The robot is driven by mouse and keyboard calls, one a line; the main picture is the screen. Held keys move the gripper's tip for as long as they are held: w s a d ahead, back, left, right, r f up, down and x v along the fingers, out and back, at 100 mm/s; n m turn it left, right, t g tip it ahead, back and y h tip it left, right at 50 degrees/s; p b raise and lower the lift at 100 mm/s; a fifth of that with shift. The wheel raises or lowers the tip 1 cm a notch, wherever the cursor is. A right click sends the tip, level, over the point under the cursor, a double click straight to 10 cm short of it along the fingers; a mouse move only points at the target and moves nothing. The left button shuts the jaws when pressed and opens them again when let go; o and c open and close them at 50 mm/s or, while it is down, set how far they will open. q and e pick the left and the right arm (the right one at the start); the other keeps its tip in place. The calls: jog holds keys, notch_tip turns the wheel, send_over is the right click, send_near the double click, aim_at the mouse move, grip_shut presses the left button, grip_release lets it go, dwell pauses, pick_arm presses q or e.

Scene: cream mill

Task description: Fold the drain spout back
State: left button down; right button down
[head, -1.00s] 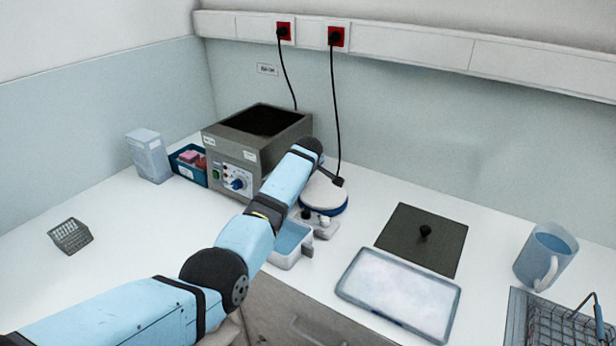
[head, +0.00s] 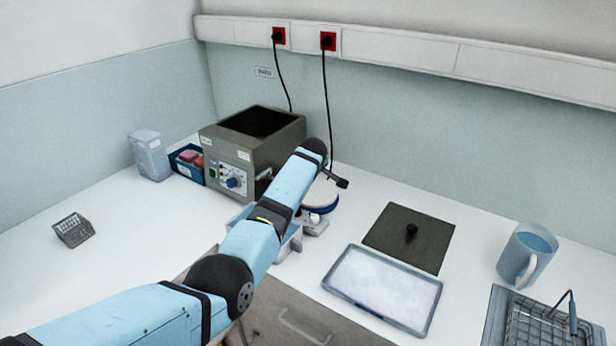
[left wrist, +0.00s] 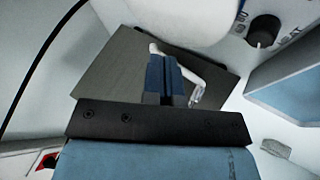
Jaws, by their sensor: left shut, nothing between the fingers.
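The grey bath unit (head: 276,150) stands at the back left with its control panel facing front. A pale bent tube, which looks like the drain spout (left wrist: 191,70), shows in the left wrist view in front of a dark grey panel. In the head view a small pale piece by the unit's right side (head: 264,175) may be the same spout. My left gripper (left wrist: 163,62) is shut and empty, its blue fingers close beside the tube. Whether they touch it I cannot tell. In the head view my arm hides the left gripper. My right gripper is not in view.
A pale blue tub (head: 291,243) and a white round device (head: 318,200) are partly behind my arm. A dark lid (head: 410,240), a shallow tray (head: 383,290), a jug (head: 526,255) and a wire basket (head: 540,325) stand to the right. The left counter is mostly clear.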

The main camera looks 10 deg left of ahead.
pick_arm(q)
jog(key=d+r+b, duration=0.1)
jog(key=d+r, duration=0.3)
jog(key=r, duration=0.2)
jog(key=shift+d+r, duration=0.2)
jog(key=shift+d, duration=0.1)
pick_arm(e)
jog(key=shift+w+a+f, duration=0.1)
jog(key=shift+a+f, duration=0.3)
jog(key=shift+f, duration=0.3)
